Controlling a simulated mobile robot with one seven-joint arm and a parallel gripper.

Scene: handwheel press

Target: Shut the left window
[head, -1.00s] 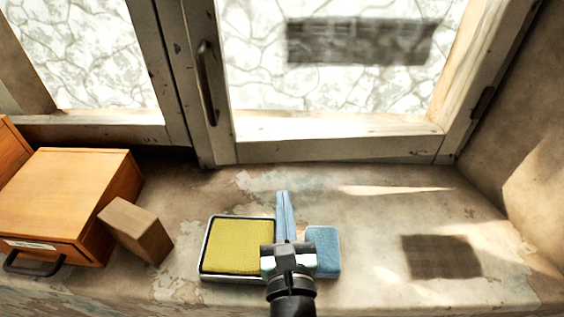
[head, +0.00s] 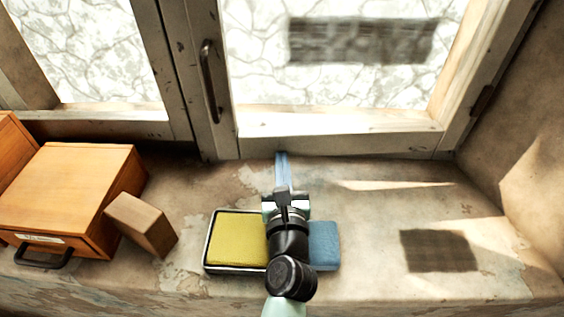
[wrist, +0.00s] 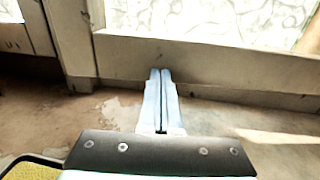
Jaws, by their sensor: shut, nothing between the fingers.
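The left window (head: 165,70) fills the upper left of the head view, its light wooden frame around a bright pane; its lower right part also shows at the wrist view's left edge. I cannot tell whether it stands ajar. The right-hand window (head: 340,146) has a dark upright handle (head: 208,82) on its left stile. Its lower left corner stands nearer to me than the left window's bottom rail. My gripper (head: 282,155) is shut and empty, its blue fingers pointing at the right-hand window's bottom rail. The fingertips overlap that rail in the wrist view (wrist: 160,72); contact is unclear.
An orange drawer box (head: 75,185) and a brown block (head: 142,223) stand on the sill at left. A yellow pad in a tray (head: 238,238) and a blue sponge (head: 324,245) lie below my arm. The sill's right side is clear; a wall (head: 525,120) bounds it.

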